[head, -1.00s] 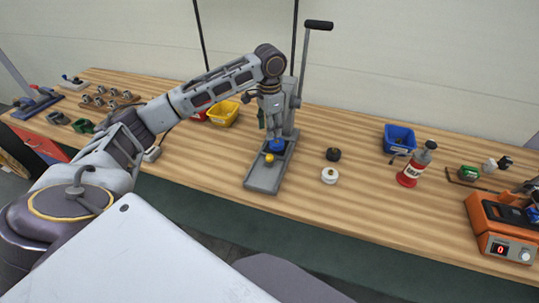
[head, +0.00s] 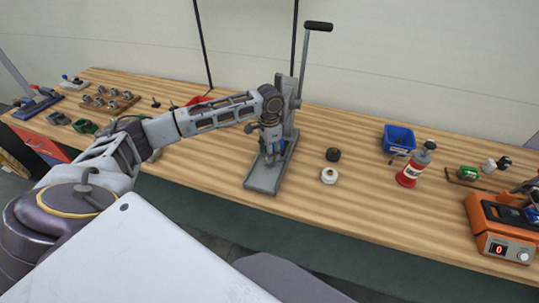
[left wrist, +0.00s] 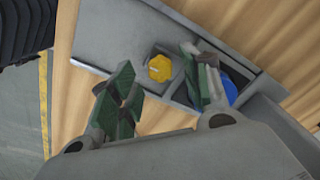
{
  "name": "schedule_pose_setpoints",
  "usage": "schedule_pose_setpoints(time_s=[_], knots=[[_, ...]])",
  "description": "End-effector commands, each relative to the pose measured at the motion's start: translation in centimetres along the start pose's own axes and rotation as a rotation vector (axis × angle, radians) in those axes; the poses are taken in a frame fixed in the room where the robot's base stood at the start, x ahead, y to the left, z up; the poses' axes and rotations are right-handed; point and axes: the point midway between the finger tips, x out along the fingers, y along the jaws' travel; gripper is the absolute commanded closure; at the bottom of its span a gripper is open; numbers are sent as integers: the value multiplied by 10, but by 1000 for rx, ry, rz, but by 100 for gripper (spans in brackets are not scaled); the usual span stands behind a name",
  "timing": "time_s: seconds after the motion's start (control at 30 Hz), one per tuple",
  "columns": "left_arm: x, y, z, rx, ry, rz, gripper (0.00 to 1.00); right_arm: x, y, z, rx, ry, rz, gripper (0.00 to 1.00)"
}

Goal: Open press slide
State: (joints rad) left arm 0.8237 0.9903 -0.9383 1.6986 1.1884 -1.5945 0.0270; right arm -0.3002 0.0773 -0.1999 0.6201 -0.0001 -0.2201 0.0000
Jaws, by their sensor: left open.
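The grey arbor press (head: 288,120) stands on the bench with its long black-handled lever raised at the back. Its flat grey base (head: 262,184) points towards me. In the left wrist view, a yellow knob (left wrist: 159,68) sits on the grey slide area of the press, with a blue part (left wrist: 230,90) to its right, partly behind a finger. My left gripper (head: 268,155) is low over the press base, and hides the knob in the head view. In the left wrist view, its green-padded fingers (left wrist: 158,78) are open, one on each side of the knob, with visible gaps. My right gripper is not in view.
A black round piece (head: 333,154) and a white ring (head: 329,176) lie right of the press. The bench front between press and device is clear.

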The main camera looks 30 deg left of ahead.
Motion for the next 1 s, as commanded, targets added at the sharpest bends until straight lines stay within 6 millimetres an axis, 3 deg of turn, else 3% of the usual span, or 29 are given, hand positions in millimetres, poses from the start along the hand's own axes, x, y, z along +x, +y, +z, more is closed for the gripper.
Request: schedule_pose_setpoints(time_s=[0.2, 0.6, 0.93, 1.0], knots=[[17, 0, 0, 0, 0, 0, 53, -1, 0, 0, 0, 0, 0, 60], [20, 0, 0, 0, 0, 0, 54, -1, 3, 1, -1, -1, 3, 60], [20, 0, 0, 0, 1, 0, 96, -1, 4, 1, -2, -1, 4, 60], [20, 0, 0, 0, 1, 0, 100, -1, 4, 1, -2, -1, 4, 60]])
